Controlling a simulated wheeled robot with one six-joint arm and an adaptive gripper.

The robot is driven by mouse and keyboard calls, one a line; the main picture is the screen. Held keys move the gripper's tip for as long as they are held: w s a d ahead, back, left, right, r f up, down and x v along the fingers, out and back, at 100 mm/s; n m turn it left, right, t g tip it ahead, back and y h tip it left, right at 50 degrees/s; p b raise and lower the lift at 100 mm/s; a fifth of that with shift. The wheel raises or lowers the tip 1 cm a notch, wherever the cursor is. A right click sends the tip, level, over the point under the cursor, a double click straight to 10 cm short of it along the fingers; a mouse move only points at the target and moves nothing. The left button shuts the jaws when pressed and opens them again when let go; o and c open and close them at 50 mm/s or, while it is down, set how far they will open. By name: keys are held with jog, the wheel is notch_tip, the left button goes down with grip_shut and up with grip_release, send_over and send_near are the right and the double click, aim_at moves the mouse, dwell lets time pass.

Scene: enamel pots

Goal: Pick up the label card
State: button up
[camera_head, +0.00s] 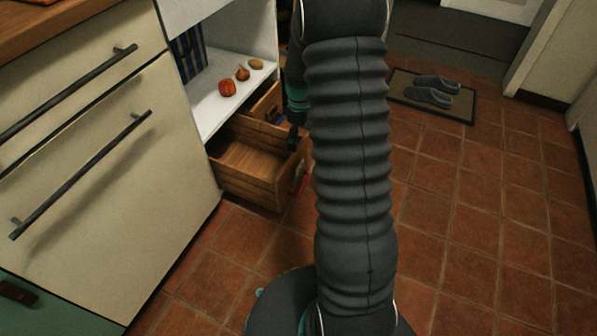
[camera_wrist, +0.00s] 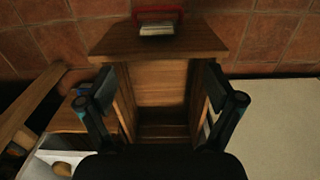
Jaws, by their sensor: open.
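A small pale card (camera_wrist: 157,29), seemingly the label card, shows in the wrist view at a red holder (camera_wrist: 160,15) on the outer side of a wooden drawer front (camera_wrist: 160,42). In the head view only a small red bit (camera_head: 303,184) shows by the drawer, partly behind my arm; the card cannot be made out there. My gripper (camera_wrist: 158,78) is open and empty, its two fingers apart above the pulled-out drawer. The card lies beyond the fingertips, past the drawer front. In the head view my gripper is mostly hidden by my arm.
The open lower drawer (camera_head: 246,172) looks empty; another drawer (camera_head: 262,112) is partly open above it. A white shelf (camera_head: 215,108) holds a tomato (camera_head: 227,88) and other small produce. A cream cabinet (camera_head: 110,190) stands left. Slippers (camera_head: 430,95) lie on a mat; tiled floor is free at right.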

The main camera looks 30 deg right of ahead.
jog(key=b, duration=0.1)
send_over(299, 170)
notch_tip(299, 170, down, 9)
jog(key=shift+w+d+f+b, duration=0.1)
jog(key=shift+w+f, duration=0.05)
jog(key=shift+f, duration=0.75)
jog(key=shift+w+d+f+b, duration=0.1)
jog(key=shift+f, duration=0.85)
jog(key=shift+w+d+f+b, duration=0.1)
jog(key=shift+w+f, duration=0.05)
jog(key=shift+f, duration=0.75)
jog(key=c, duration=0.8)
